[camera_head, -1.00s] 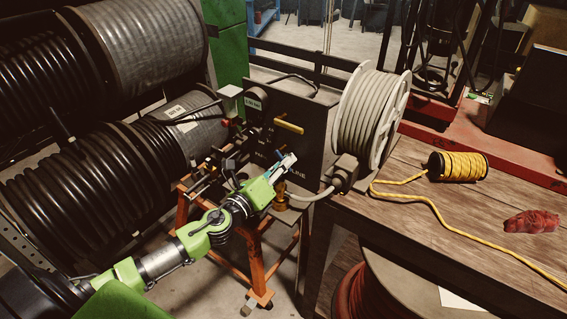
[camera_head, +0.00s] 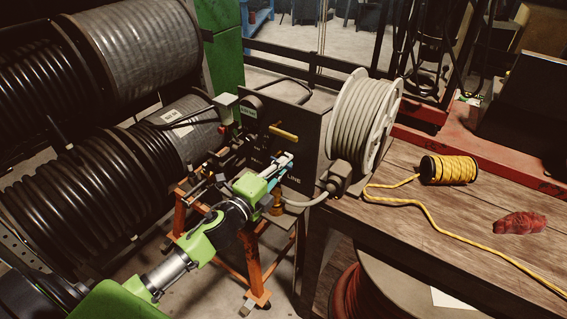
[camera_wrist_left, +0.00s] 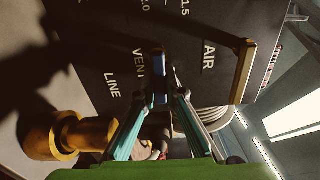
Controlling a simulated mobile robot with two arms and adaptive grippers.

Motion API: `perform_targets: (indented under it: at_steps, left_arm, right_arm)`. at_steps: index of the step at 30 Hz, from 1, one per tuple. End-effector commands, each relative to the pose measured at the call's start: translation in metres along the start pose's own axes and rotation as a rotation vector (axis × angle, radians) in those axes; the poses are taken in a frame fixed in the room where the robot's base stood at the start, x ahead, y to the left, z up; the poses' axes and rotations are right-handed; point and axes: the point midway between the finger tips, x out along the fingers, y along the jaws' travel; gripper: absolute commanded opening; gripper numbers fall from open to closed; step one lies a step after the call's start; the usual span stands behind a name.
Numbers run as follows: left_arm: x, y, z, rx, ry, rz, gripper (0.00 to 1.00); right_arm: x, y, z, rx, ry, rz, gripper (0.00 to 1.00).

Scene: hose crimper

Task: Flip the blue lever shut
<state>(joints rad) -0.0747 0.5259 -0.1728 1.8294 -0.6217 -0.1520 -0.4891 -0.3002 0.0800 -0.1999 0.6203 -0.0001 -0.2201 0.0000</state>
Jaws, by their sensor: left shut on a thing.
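The blue lever (camera_wrist_left: 159,62) stands out from a black panel (camera_wrist_left: 110,55) lettered AIR, VENT and LINE. In the wrist view it is at the fingertips, by the VENT lettering. My left gripper (camera_wrist_left: 168,88) is shut on it, with the fingers nearly together at their tips. In the head view my left gripper (camera_head: 286,161) reaches the panel front from the lower left, and the lever is mostly hidden there by the fingers. My right gripper is not in view.
A yellow lever (camera_head: 284,131) sits on the panel above my gripper and also shows in the wrist view (camera_wrist_left: 244,70). A brass fitting (camera_wrist_left: 68,136) sticks out below. A hose reel (camera_head: 362,120) and wooden table (camera_head: 400,215) stand right; large black coils (camera_head: 90,190) stand left.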

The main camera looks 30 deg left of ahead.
Motion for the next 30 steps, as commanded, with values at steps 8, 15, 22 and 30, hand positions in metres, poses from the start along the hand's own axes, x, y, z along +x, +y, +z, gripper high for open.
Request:
perform_targets:
  at_steps: [8,15,22,30]
  left_arm:
    - [0.0000,-0.0020,0.0009,-0.051,-0.001,0.000,0.00]
    - [0.0001,-0.0020,0.0009,-0.056,-0.002,0.000,0.00]
    - [0.0001,-0.0020,0.0009,-0.056,-0.002,0.000,0.28]
    - [0.0000,-0.0018,0.0004,-0.054,-0.001,0.000,0.28]
  right_arm:
    - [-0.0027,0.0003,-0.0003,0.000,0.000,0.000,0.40]
    - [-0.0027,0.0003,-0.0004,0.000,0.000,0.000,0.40]
    - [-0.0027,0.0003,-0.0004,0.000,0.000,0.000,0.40]
    - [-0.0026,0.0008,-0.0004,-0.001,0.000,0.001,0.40]
